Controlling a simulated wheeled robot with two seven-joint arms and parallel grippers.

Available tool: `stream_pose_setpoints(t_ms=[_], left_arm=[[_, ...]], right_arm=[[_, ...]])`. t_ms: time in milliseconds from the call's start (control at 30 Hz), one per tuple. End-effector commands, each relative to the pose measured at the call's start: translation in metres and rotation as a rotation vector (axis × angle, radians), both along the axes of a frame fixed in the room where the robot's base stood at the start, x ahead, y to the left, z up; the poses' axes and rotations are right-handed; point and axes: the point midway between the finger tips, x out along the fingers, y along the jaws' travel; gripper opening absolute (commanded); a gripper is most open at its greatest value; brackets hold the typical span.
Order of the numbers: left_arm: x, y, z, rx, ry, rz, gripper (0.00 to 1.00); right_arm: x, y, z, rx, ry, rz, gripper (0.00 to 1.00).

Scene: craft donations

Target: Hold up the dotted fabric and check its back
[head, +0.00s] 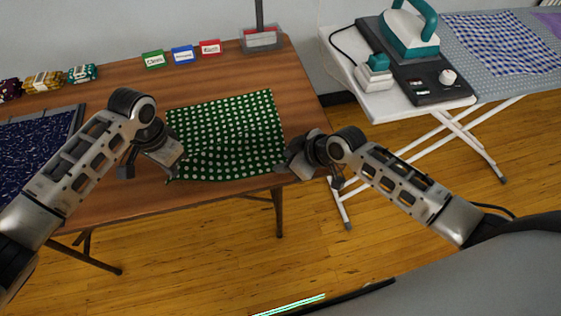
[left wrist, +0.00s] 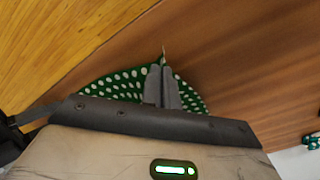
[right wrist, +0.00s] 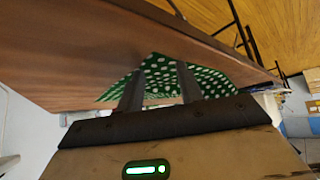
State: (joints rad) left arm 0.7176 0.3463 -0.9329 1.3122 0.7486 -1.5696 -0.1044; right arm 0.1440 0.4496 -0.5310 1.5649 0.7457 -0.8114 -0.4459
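The dotted fabric (head: 228,130), dark green with white dots, lies on the wooden table with soft waves along its near part. My left gripper (head: 178,165) is at its near left corner. In the left wrist view its fingers (left wrist: 162,85) are close together, with the fabric (left wrist: 110,85) between and around them. My right gripper (head: 290,160) is at the near right corner. In the right wrist view its fingers (right wrist: 158,85) are apart, with the fabric (right wrist: 158,72) showing between and beyond them. The fabric's back is not clearly visible.
Green (head: 153,60), blue (head: 182,54) and red (head: 210,48) labelled cards stand at the table's back. Dark blue fabric (head: 30,140) lies at left, near several bundles (head: 43,81). A post on a base (head: 262,39) stands behind. An ironing board (head: 365,100) with an iron (head: 408,35) is at right.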

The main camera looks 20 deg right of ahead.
Motion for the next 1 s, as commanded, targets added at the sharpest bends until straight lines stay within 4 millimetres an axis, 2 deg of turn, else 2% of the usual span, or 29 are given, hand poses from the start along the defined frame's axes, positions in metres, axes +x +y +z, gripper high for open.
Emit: stream_pose_setpoints(t_ms=[33,233,500,800,1000], left_arm=[[0.000,0.000,0.000,0.000,0.000,0.000,0.00],[0.000,0.000,0.000,0.000,0.000,0.000,0.00],[0.000,0.000,0.000,0.000,0.000,0.000,0.00],[0.000,0.000,0.000,0.000,0.000,0.000,0.00],[0.000,0.000,0.000,0.000,0.000,0.000,0.00]], right_arm=[[-0.002,-0.001,-0.002,-0.003,0.006,0.001,0.28],[-0.003,-0.001,-0.003,-0.006,0.009,0.001,0.01],[-0.003,-0.002,-0.002,-0.007,0.011,0.001,0.00],[-0.001,-0.001,0.039,-0.005,0.005,0.002,0.00],[-0.002,-0.001,0.048,-0.005,0.007,0.000,0.00]])
